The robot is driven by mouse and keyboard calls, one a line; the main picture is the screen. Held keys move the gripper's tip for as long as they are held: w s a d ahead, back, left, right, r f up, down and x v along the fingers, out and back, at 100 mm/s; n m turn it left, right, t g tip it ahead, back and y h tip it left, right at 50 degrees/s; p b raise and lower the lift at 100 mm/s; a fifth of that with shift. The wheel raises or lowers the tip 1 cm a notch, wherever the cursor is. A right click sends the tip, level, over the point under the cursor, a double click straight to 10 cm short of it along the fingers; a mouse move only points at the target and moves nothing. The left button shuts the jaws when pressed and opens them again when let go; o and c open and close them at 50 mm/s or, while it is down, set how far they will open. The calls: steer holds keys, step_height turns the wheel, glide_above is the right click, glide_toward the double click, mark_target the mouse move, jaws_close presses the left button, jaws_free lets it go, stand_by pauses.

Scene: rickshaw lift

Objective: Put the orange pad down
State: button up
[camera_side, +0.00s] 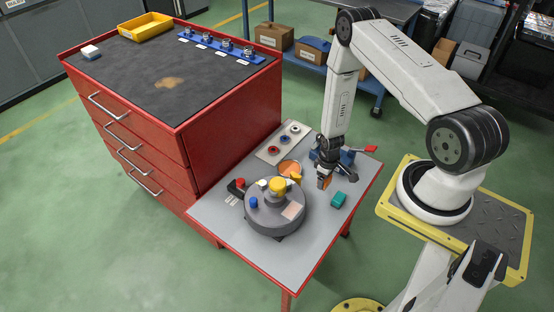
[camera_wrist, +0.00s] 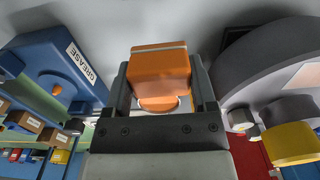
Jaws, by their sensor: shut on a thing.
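The orange pad (camera_wrist: 160,68) is between the two fingers of my gripper (camera_wrist: 162,88) in the wrist view, and the fingers are shut on it. In the side view my gripper (camera_side: 324,182) points down over the grey-topped bench, right of the round grey fixture (camera_side: 262,222), with a little orange showing between its fingers. I cannot tell whether the pad touches the bench top. A rounder orange and pale part shows just below the pad in the wrist view.
The round fixture carries a yellow knob (camera_side: 277,186) and a blue knob (camera_side: 253,202). A teal block (camera_side: 338,199) lies right of my gripper. A blue box marked GREASE (camera_wrist: 62,70) stands close by. An orange round piece (camera_side: 289,167) and a pale tray (camera_side: 284,146) are behind.

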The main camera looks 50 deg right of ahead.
mark_target(317, 190)
steer(key=shift+w+d+f, duration=0.25)
steer(key=shift+w+f, duration=0.35)
steer(key=shift+f, duration=0.2)
steer(key=shift+w+d+f, duration=0.25)
steer(key=shift+w+f, duration=0.35)
steer(key=shift+f, duration=0.15)
steer(key=shift+w+d+f, duration=0.1)
steer(key=shift+w+f, duration=0.1)
steer(key=shift+f, duration=1.6)
steer(key=shift+f, duration=0.15)
steer(key=o, duration=1.2)
steer(key=shift+o, duration=0.2)
step_height(317, 190, up, 12)
